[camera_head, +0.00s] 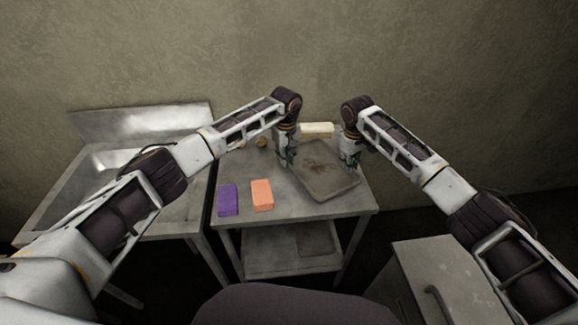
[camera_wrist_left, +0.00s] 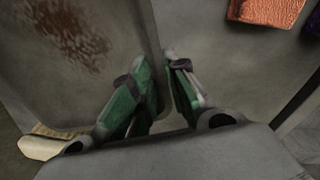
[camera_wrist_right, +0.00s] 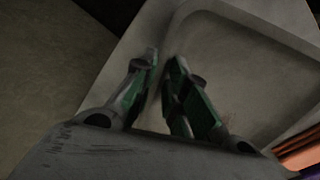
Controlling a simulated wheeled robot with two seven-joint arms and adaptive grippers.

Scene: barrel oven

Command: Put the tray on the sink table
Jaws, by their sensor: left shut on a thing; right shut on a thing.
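The grey metal tray (camera_head: 322,178) has a brown stain in it. It is at the right part of the metal table, turned at an angle. My left gripper (camera_head: 287,160) is shut on the tray's left rim; the left wrist view shows the rim (camera_wrist_left: 158,35) between its fingers. My right gripper (camera_head: 350,162) is shut on the tray's right rim, also seen in the right wrist view (camera_wrist_right: 172,30). Whether the tray touches the tabletop I cannot tell. The sink table (camera_head: 60,195) with its metal basin stands at the left.
A purple sponge (camera_head: 228,200) and an orange sponge (camera_head: 262,194) lie on the metal table (camera_head: 290,209), left of the tray. A metal cabinet (camera_head: 450,275) stands at the right front. The wall is close behind.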

